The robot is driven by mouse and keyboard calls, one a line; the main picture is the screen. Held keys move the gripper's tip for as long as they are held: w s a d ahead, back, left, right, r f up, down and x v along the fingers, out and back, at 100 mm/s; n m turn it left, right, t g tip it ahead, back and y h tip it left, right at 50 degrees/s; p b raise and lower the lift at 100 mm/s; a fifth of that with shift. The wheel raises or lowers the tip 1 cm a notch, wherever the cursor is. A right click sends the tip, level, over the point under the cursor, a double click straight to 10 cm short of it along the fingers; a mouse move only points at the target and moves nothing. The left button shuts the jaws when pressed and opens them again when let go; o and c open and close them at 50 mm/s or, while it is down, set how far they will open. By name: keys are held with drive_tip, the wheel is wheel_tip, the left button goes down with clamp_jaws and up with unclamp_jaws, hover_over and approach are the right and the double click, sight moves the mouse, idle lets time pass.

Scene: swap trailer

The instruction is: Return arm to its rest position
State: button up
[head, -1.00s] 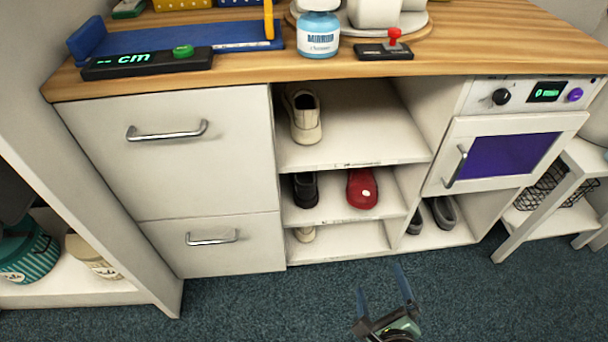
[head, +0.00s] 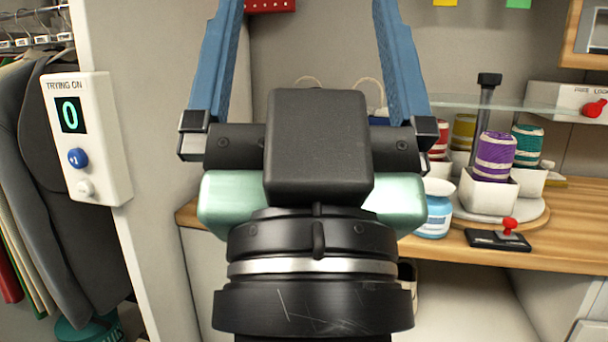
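My gripper (head: 308,35) fills the middle of the head view, close to the camera. Its two blue fingers point up and stand wide apart, with nothing between them where they show. The finger tips run up to or past the top edge of the picture. The wrist and black arm link below it are mine. My gripper hides part of the wooden counter (head: 560,250) and the things on it.
At left stands a white panel with a "TRYING ON" counter (head: 97,138) reading 0, beside hanging clothes (head: 48,170). At right the counter bears a blue-labelled jar (head: 436,208), a red-knobbed device (head: 498,237) and a round stand with thread spools (head: 494,157). A glass shelf (head: 540,109) lies above.

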wheel_tip(320, 180, up, 37)
drive_tip(key=p, duration=3.5)
drive_tip(key=shift+s+a+f+p, duration=0.2)
drive_tip(key=shift+s+p, duration=0.2)
